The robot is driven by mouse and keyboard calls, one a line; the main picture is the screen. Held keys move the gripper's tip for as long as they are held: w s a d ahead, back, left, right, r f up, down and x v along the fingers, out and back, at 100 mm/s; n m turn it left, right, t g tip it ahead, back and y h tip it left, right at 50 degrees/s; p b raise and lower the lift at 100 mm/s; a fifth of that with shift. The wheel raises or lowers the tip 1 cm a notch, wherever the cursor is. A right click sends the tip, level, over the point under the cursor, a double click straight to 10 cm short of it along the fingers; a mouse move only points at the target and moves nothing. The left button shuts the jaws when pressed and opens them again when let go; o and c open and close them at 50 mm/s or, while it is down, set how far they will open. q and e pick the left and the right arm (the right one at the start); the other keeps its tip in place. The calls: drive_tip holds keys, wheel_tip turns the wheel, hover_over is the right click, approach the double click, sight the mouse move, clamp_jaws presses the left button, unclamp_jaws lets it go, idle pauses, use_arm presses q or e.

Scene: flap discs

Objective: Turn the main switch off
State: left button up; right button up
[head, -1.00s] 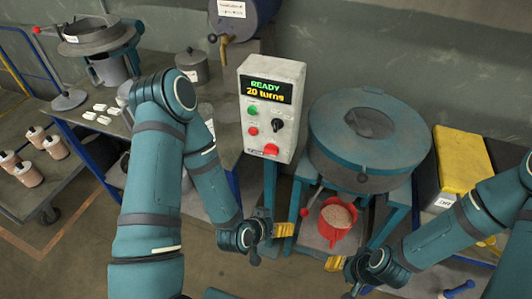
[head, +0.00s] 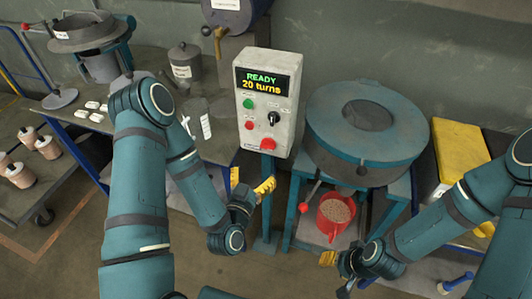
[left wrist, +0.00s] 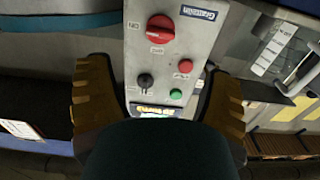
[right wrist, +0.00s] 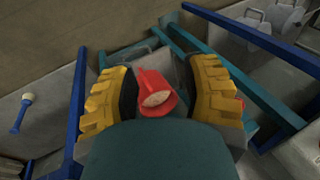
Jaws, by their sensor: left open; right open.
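The control box (head: 267,100) stands on a post, its display lit with "READY 20 turns". Its red main switch (head: 268,143) is at the lower edge of the panel; in the left wrist view the red knob (left wrist: 160,28) shows large, beyond the fingertips. A black selector (left wrist: 145,80), a green button (left wrist: 176,94) and a red button (left wrist: 185,66) share the panel. My left gripper (head: 251,187) is open and empty, below the box, its yellow fingers pointing up toward it. My right gripper (head: 336,262) is open and empty, low in front of the red jug.
A round drum machine (head: 367,130) stands right of the box on a blue frame. A red jug (head: 335,217) with grainy contents sits beneath it. A yellow-lidded bin (head: 461,160) is at the right. A workbench (head: 215,145) with a grey canister (head: 186,62) is at the left.

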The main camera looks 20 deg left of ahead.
sight(266, 149)
use_arm(q)
drive_tip(key=w+b, duration=0.6)
drive_tip(key=w, duration=0.5)
drive_tip(key=shift+d, duration=0.15)
drive_tip(key=shift+s, duration=0.1)
drive_tip(key=c, duration=1.2)
